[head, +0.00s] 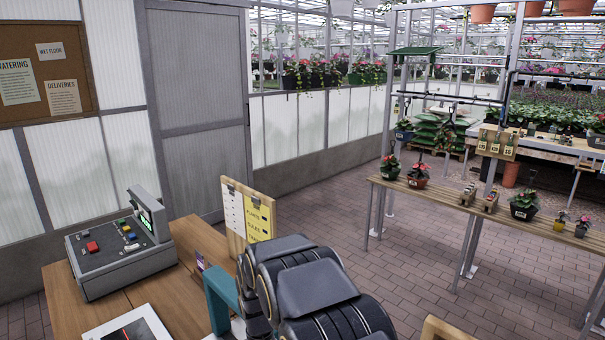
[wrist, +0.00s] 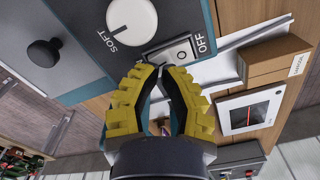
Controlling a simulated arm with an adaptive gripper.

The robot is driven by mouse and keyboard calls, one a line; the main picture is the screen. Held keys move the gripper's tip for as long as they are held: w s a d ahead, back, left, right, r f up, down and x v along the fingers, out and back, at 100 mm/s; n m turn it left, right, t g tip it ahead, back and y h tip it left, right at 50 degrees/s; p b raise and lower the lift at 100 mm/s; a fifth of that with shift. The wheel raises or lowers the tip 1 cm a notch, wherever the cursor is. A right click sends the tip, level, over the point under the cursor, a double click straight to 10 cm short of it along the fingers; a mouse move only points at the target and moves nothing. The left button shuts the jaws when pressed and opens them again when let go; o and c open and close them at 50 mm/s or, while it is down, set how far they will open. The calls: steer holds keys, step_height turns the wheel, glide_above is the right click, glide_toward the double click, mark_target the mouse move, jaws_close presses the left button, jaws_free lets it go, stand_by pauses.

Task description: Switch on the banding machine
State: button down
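The banding machine shows in the wrist view as a teal body with a dark grey panel (wrist: 85,25). The panel has a white dial (wrist: 131,18) marked SOFT, a black round knob (wrist: 44,54), and a rocker switch (wrist: 178,54) beside the word OFF. My gripper (wrist: 160,70) has yellow ribbed fingers, with the tips close together and nothing seen between them. The tips are just below the switch in the picture; whether they touch it I cannot tell. In the head view a teal part (head: 219,302) shows beside my arm, which hides the gripper.
A notice board (head: 248,212) stands behind my arm. In the wrist view a cardboard box (wrist: 275,60) lies near the switch. A plant bench (head: 450,193) is to the right.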

steer(key=shift+f, duration=0.8)
steer(key=shift+r, duration=3.55)
